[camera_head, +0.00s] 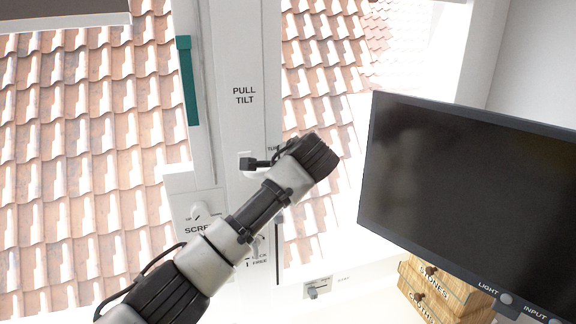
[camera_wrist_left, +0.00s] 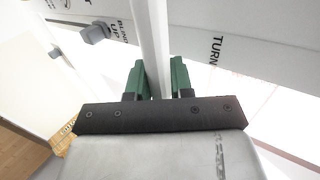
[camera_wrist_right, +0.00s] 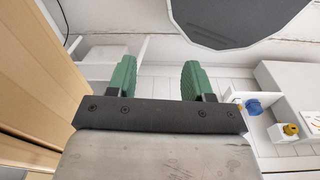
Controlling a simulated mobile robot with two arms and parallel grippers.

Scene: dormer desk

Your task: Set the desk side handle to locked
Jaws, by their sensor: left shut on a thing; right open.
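My left gripper (camera_wrist_left: 160,82) is shut on a long white bar (camera_wrist_left: 152,35), with its green fingers on either side of it. The bar runs up past a white panel printed "TURN" in the left wrist view. In the head view my left arm crosses from the lower left to the white window post (camera_head: 243,60), and its wrist hides the gripper and most of the bar. A small lever (camera_head: 258,243) above "LOCK" and "FREE" lettering is partly behind the arm. I cannot tell the handle's setting. My right gripper (camera_wrist_right: 160,80) is open and empty, outside the head view.
A dark monitor (camera_head: 465,190) stands right of the post, near a wooden drawer box (camera_head: 445,288). A green strip (camera_head: 188,80) lies along the left window frame. White shelves hold blue (camera_wrist_right: 253,106) and yellow items near my right gripper.

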